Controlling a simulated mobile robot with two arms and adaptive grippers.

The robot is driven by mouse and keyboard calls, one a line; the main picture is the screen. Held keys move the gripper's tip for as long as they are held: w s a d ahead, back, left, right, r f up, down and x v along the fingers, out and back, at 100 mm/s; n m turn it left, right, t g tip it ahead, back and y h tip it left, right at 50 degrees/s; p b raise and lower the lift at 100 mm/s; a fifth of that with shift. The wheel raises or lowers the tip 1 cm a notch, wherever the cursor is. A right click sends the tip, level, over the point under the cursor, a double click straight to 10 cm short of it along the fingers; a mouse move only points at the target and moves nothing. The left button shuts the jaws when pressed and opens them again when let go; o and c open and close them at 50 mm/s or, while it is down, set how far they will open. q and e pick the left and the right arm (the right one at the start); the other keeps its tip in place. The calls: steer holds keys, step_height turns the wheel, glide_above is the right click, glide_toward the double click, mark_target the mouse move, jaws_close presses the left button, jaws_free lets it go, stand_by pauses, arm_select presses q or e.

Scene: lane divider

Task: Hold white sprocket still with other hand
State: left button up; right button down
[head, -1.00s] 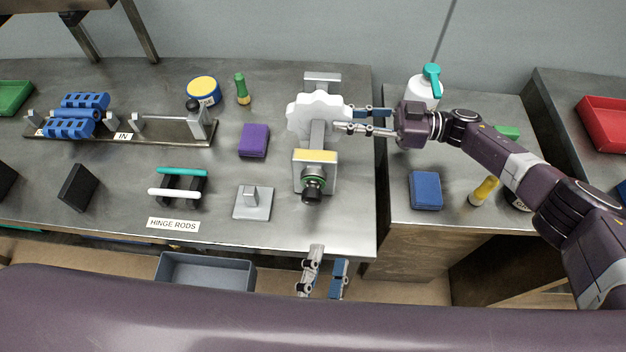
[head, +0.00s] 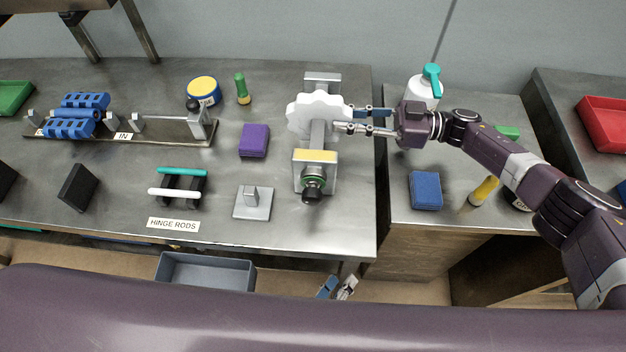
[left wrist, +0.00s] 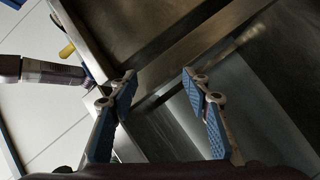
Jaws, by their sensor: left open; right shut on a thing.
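The white sprocket (head: 303,117) sits on a grey fixture (head: 317,168) with a yellow-topped block and a black knob, at the right part of the main table in the head view. My right gripper (head: 350,119) comes in from the right and is shut on the sprocket's right edge. My left gripper (head: 337,287) is low in the head view, below the table's front edge and apart from the sprocket. It is open and empty in the left wrist view (left wrist: 160,85), facing metal surfaces. The sprocket does not show in the left wrist view.
A grey stand (head: 252,203), a purple block (head: 254,140) and a rod holder (head: 180,184) stand left of the fixture. A blue block (head: 425,190) and a white bottle (head: 420,92) are on the right table. A grey bin (head: 205,273) is below the front edge.

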arm_select(q)
steer(key=a+f+m+g, duration=0.2)
steer(key=a+f+m, duration=0.1)
steer(key=f, duration=0.5)
steer(key=shift+f+y, duration=0.15)
steer(key=shift+y, duration=0.25)
arm_select(e)
steer(key=c, duration=1.6)
jaws_free()
steer(key=d, duration=1.2)
steer(key=shift+r, duration=0.1)
